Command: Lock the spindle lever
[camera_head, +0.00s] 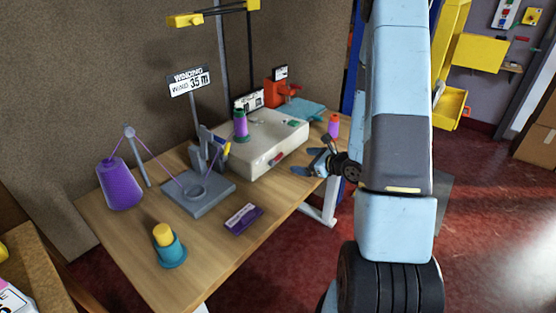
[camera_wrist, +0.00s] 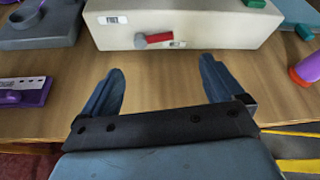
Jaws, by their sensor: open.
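A cream machine box (camera_head: 262,150) stands on the wooden table, with a purple spool (camera_head: 240,124) upright on its top. A short lever with a red grip (camera_head: 277,158) and a grey pivot is on its front face. In the wrist view this red lever (camera_wrist: 158,39) lies nearly level, grip to the right, between two small labels. I cannot read the labels. My gripper (camera_head: 305,161) is open and empty in front of the box. In the wrist view my gripper (camera_wrist: 161,66) points at the front face, its fingers apart from the lever.
A grey winder (camera_head: 198,192) and a purple yarn cone (camera_head: 120,186) stand to the left. A purple labelled block (camera_head: 243,217) and a teal-and-yellow piece (camera_head: 167,246) lie nearer the front. A purple-and-orange spool (camera_head: 333,126) stands right of the box. Bare table lies before the box.

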